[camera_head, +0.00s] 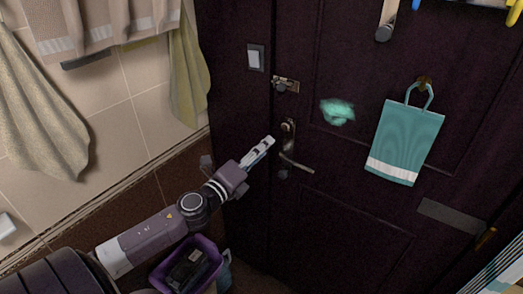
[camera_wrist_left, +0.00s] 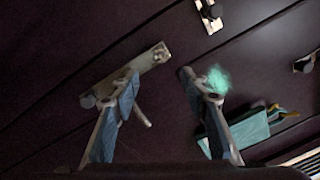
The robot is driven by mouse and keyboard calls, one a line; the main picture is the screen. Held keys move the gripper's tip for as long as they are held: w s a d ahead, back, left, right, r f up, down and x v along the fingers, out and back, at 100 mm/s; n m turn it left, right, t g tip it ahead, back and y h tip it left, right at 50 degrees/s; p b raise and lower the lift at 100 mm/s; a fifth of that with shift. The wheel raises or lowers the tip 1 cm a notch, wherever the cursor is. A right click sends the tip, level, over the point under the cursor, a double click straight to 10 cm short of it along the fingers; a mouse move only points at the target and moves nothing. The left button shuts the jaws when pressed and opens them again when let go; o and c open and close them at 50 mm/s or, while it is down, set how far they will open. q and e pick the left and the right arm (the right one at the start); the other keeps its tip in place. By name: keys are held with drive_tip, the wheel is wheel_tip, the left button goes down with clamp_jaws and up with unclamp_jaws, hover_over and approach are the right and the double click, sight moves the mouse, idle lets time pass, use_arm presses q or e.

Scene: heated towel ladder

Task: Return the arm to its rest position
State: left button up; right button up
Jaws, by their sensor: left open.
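My left gripper (camera_head: 259,152) is in the middle of the head view, its arm reaching in from the lower left. Its fingers are parted with nothing between them. In the left wrist view the two fingers of this gripper (camera_wrist_left: 158,85) stand wide apart in front of the dark door (camera_wrist_left: 60,60). In the head view the fingertips appear close to the metal door handle (camera_head: 290,150); I cannot tell the gap in depth. The handle plate also shows beyond the left finger in the left wrist view (camera_wrist_left: 145,67). My right gripper is not in view.
A teal towel (camera_head: 405,140) hangs from a hook on the door (camera_head: 350,235). A pale teal patch (camera_head: 337,112) and a latch (camera_head: 286,85) are also there. Towels (camera_head: 188,70) hang along the tiled wall. A purple basket (camera_head: 165,277) stands below my arm.

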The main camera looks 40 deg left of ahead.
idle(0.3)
